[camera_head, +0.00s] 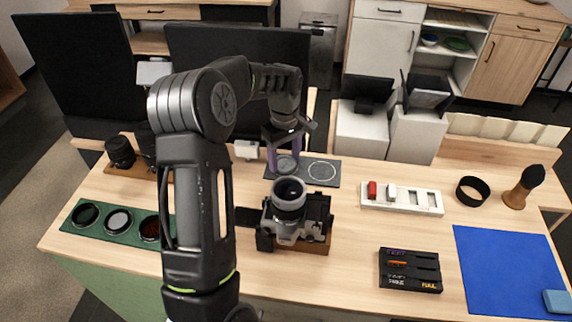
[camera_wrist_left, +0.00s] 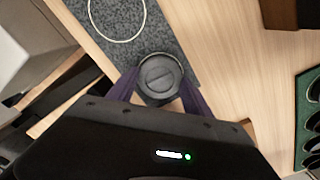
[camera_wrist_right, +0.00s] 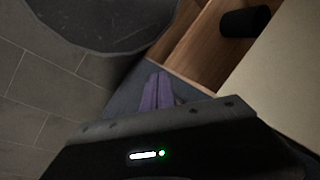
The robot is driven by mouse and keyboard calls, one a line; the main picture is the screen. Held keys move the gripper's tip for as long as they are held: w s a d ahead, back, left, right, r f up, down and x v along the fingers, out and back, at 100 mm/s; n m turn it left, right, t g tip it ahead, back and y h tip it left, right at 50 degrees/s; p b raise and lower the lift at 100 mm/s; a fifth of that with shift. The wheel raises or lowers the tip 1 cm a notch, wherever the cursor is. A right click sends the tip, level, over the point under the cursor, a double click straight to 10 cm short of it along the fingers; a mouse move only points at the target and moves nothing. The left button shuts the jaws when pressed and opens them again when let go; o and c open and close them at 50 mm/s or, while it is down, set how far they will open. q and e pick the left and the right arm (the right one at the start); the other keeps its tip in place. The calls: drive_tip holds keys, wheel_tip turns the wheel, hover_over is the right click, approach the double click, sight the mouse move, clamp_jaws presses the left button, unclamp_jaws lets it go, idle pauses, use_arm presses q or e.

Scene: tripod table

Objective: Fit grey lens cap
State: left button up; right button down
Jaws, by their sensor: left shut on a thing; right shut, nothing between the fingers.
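The grey lens cap (camera_head: 287,164) is a round disc over the dark speckled mat (camera_head: 331,175) at the back middle of the table. My left gripper (camera_head: 285,158) points down with its purple fingers on either side of the cap, shut on it. The left wrist view shows the cap (camera_wrist_left: 160,76) between the fingertips, by the mat's edge; I cannot tell whether it touches the mat. The camera (camera_head: 290,228) lies on a wooden block in front, its lens (camera_head: 289,193) facing up. My right gripper (camera_wrist_right: 158,92) shows only in its wrist view, shut and empty.
A green tray of filters (camera_head: 118,221) and dark lenses (camera_head: 120,151) stand at the left. To the right are a white battery holder (camera_head: 402,198), a black card case (camera_head: 410,270), a black ring (camera_head: 473,191), a brush (camera_head: 522,187) and a blue cloth (camera_head: 505,270).

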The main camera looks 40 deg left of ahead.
sight(285, 162)
use_arm(q)
drive_tip(key=c, duration=0.4)
drive_tip(key=shift+r+p, duration=2.1)
drive_tip(key=shift+r, duration=0.95)
drive_tip(key=d+m, duration=0.5)
drive_tip(key=d, duration=0.2)
drive_tip(key=w+d+m, duration=0.1)
drive_tip(key=d+m, duration=0.4)
drive_tip(key=d, duration=0.3)
drive_tip(key=d+r+m, duration=0.1)
drive_tip(key=d+m, duration=0.3)
drive_tip(key=d, duration=0.4)
drive_tip(key=shift+w+d+m, duration=0.2)
drive_tip(key=shift+m, duration=0.2)
